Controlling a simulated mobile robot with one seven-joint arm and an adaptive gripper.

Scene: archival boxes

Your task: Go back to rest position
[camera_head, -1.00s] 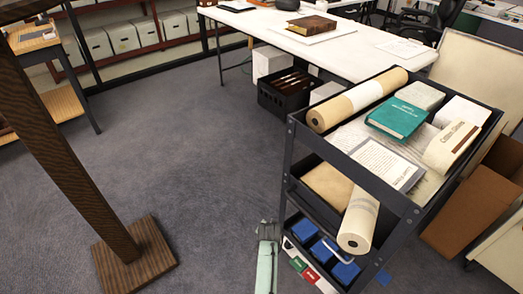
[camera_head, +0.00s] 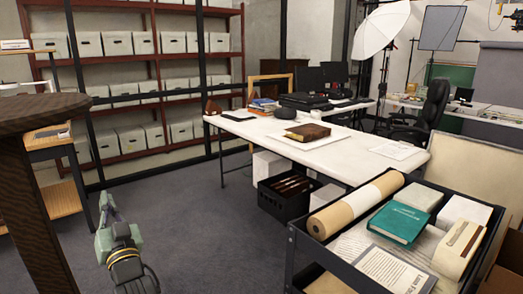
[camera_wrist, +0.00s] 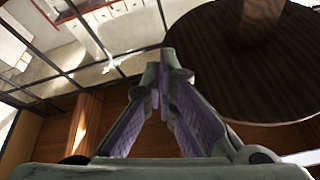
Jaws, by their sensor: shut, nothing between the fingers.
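My gripper (camera_head: 106,203) shows at the lower left in the head view, raised in front of the grey floor. It is right of the dark round table and left of the cart. In the wrist view, my gripper (camera_wrist: 165,65) has its two fingers meeting at the tips, with nothing between them. A dark round wooden tabletop (camera_wrist: 235,75) lies beyond the fingertips on the right of that view.
The dark round table (camera_head: 35,112) stands close at the left. A loaded cart (camera_head: 300,245) is at the lower right. A white table (camera_head: 240,127) stands behind it. Shelves of boxes (camera_head: 110,92) line the back. Grey floor (camera_head: 195,225) lies open between.

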